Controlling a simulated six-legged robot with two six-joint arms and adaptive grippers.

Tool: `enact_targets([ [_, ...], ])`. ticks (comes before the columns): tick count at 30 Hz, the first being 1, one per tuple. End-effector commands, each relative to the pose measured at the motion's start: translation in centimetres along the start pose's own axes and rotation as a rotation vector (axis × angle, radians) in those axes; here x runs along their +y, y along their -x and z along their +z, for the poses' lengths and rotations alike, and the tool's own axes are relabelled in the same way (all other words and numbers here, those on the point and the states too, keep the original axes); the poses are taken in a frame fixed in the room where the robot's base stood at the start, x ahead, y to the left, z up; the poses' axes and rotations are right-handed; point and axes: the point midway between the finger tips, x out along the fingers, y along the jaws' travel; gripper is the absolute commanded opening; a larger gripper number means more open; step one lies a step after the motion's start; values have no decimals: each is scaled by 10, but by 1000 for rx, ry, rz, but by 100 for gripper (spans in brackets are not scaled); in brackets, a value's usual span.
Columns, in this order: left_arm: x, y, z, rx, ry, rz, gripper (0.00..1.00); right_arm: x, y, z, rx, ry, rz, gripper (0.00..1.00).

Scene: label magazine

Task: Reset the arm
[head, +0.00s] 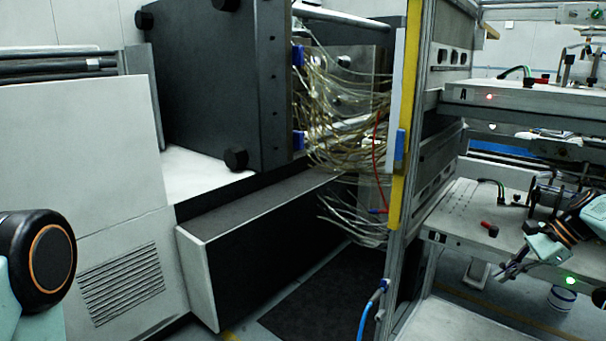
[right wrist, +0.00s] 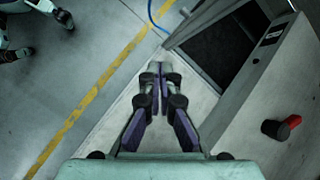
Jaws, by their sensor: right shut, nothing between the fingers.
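My right gripper (head: 503,274) is at the lower right of the head view, in front of the lower shelf (head: 455,222) of a metal rack. In the right wrist view the same gripper (right wrist: 156,68) points away from the camera. Its two fingers are together with nothing between them. A pale flat surface (right wrist: 120,113) lies beneath the fingers in that view. My left gripper is out of view; only a round dark joint of my left arm shows at the left edge of the head view.
The rack's upper shelf (head: 470,92), marked A, holds fittings. A yellow-edged frame post (head: 404,130) and a large machine (head: 215,85) with many thin tubes (head: 340,120) stand further left.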

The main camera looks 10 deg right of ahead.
Motion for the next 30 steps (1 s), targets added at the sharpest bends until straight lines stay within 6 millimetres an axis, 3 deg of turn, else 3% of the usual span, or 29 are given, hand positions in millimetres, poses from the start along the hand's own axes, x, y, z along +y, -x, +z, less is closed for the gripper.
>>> enact_targets([
  [7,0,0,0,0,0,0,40,14,-66,-41,186,125,-21,0],
  [14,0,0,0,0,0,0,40,59,-149,-55,367,339,58,0],
  [21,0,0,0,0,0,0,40,131,-220,-37,493,633,185,0],
  [30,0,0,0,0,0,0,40,241,-267,22,531,1035,338,0],
])
